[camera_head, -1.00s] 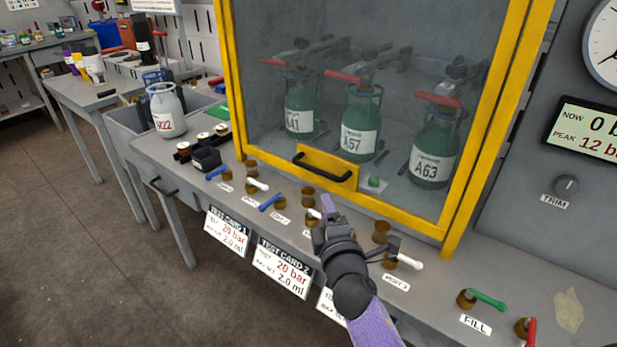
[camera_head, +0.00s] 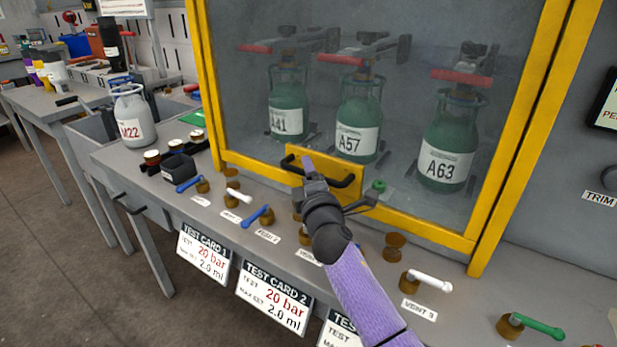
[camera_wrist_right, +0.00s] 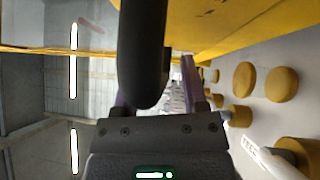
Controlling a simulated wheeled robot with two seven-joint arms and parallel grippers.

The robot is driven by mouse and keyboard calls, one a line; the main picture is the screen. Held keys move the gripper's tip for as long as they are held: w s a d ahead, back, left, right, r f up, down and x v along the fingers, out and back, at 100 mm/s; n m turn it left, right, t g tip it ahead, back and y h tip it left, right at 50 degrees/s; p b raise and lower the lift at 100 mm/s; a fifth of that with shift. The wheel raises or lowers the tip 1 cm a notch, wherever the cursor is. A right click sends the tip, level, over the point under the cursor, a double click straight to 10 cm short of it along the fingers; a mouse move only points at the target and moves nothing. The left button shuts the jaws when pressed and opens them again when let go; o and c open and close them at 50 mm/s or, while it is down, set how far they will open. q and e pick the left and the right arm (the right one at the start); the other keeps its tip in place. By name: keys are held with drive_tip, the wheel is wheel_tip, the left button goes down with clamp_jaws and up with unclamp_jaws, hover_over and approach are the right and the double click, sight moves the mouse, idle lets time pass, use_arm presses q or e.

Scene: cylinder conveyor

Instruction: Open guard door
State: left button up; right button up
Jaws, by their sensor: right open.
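The guard door (camera_head: 349,100) is a clear panel in a yellow frame (camera_head: 212,90), shut in front of the cylinders. Its black bar handle (camera_head: 345,181) sits on a yellow plate at the lower edge. My right gripper (camera_head: 309,170) is at the handle, covering its middle in the head view. In the right wrist view the black handle (camera_wrist_right: 143,50) lies between the two open purple fingers, which do not grip it. My left gripper is not in view.
Green cylinders A41 (camera_head: 287,105), A57 (camera_head: 357,118) and A63 (camera_head: 447,145) stand behind the panel. Vent valves with levers (camera_head: 428,281) line the bench front below the door. A grey cylinder M22 (camera_head: 132,115) stands to the left.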

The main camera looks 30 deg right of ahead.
clamp_jaws()
idle(1.2)
